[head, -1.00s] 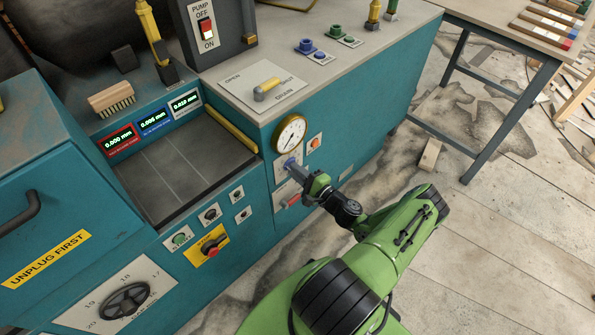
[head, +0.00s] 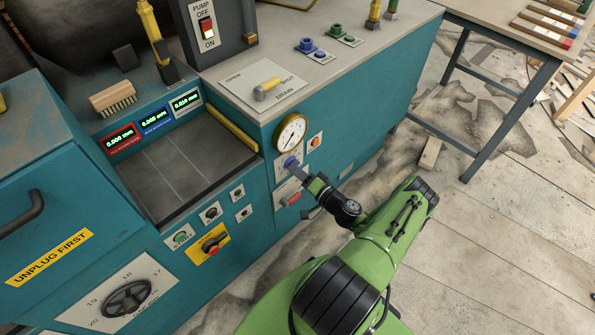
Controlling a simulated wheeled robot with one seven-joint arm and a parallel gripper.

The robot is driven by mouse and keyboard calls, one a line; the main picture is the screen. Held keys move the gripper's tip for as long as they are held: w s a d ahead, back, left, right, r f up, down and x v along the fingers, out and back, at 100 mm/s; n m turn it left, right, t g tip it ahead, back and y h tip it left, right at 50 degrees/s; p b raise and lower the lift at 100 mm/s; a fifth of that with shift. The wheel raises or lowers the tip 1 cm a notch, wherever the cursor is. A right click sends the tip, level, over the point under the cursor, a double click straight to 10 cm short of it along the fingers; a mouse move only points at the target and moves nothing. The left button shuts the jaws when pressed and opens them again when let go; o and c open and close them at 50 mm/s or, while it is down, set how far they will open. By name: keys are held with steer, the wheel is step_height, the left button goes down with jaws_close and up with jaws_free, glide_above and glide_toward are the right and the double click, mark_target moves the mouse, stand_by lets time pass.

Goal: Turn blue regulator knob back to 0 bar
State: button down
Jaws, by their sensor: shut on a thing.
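The blue regulator knob (head: 290,162) sits on a pale plate on the front of the teal machine, just below the round pressure gauge (head: 290,132). The gauge needle is too small to read. My gripper (head: 296,168) reaches the knob from the lower right and is shut on it. The fingers partly cover the knob, so its turn angle and markings cannot be made out.
A red handle (head: 291,199) is just below my gripper. An orange button (head: 315,142) is to the right of the gauge. A red stop button (head: 212,249) on a yellow plate is at the lower left.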

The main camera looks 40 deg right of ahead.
steer(key=shift+n, duration=0.6)
steer(key=c, duration=1.2)
jaws_free()
steer(key=s, duration=0.5)
steer(key=s+p, duration=0.1)
steer(key=s, duration=0.4)
steer(key=s+p, duration=0.1)
steer(key=s, duration=0.4)
steer(key=shift+s+d, duration=0.25)
steer(key=shift+s, duration=0.1)
